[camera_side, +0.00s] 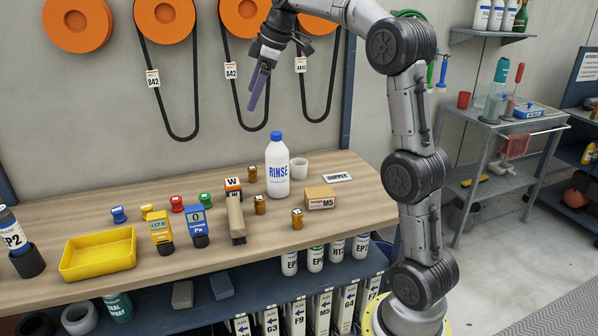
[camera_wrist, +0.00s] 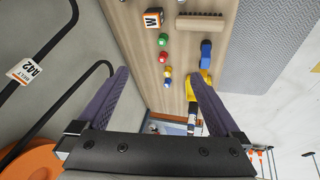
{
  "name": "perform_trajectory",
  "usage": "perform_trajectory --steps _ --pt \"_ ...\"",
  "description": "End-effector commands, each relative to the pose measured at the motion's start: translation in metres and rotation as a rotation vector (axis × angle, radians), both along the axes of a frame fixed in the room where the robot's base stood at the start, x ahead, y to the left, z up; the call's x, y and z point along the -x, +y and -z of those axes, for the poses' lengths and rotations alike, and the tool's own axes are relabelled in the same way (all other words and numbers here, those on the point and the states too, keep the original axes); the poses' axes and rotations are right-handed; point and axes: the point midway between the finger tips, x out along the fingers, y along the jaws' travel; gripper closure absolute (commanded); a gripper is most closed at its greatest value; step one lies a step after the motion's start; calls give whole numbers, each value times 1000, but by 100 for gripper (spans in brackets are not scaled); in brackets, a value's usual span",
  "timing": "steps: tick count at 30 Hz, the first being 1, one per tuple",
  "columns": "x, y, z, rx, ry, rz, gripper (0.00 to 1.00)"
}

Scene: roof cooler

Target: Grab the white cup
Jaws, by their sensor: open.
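The white cup (camera_side: 299,168) stands upright on the wooden bench in the side view, just right of the white RINSE bottle (camera_side: 278,170) with a blue cap. The bottle is close beside it; I cannot tell whether they touch. My gripper (camera_side: 255,100) is high above the bench near the back wall, up and left of the cup, fingers pointing down. In the wrist view its two purple fingers (camera_wrist: 157,76) are spread apart with nothing between them. I cannot make out the cup in the wrist view.
A SUPPLY label (camera_side: 338,177) and a cardboard M5 box (camera_side: 320,198) lie right and in front of the cup. Small brown bottles (camera_side: 260,205), a W cube (camera_side: 233,187) and a yellow tray (camera_side: 98,254) are farther left. Black belts (camera_side: 266,105) hang on the wall behind my gripper.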

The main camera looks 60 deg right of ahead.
Motion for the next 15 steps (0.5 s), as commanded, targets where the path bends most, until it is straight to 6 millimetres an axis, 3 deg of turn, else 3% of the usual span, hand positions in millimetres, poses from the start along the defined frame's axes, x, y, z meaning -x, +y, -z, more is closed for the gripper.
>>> perform_trajectory --steps 1,7,12,15 --pt "-9 -29 13 -8 13 20 0" --pt "-21 -134 72 -50 54 105 0" --pt "-5 -209 132 -103 90 215 0" --pt "11 -239 165 -134 118 266 0"
